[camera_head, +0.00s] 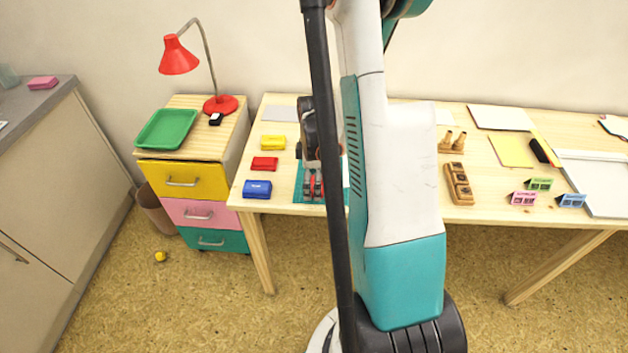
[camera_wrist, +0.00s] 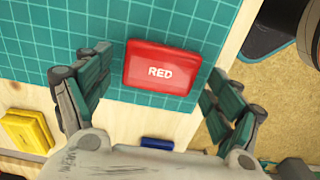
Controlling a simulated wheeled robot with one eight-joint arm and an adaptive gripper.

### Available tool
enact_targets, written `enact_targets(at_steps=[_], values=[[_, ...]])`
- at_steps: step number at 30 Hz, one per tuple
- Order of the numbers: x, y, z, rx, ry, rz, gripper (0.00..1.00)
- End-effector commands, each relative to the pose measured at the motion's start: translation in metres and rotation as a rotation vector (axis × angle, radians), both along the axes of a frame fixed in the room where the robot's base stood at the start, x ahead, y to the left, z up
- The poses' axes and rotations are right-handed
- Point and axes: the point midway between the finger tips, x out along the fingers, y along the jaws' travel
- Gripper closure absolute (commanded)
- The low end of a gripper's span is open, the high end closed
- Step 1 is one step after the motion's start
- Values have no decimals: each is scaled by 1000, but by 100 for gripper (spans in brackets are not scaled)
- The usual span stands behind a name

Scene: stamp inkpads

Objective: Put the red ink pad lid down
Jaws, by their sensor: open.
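The red ink pad lid (camera_wrist: 162,85), marked "RED", appears to lie flat, label up, on the teal mat (camera_wrist: 60,30) near its edge in the wrist view. My gripper (camera_wrist: 160,77) is open, with one finger on each side of the lid and a visible gap to each. In the head view my gripper (camera_head: 313,183) is low over the mat (camera_head: 299,196), and bits of red show there between the fingers. A red ink pad (camera_head: 264,163) sits on the table left of the mat. In the wrist view my gripper's body seems to hide it.
A yellow ink pad (camera_head: 273,142) and a blue one (camera_head: 257,189) stand behind and in front of the red pad. The table's front edge is near. Wooden holders (camera_head: 457,184) and small coloured boxes (camera_head: 540,184) stand to the right. A drawer unit with a red lamp (camera_head: 178,58) is left.

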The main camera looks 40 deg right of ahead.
Motion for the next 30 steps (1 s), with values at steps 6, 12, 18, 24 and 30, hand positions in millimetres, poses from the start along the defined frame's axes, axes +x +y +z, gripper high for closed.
enact_targets(at_steps=[6, 12, 18, 24, 30], values=[[0, 0, 5, 0, 0, 0, 15], [0, 0, 39, 0, 0, 0, 15], [0, 0, 82, 0, 0, 0, 15], [0, 0, 112, 0, 0, 0, 15], [0, 0, 123, 0, 0, 0, 15]])
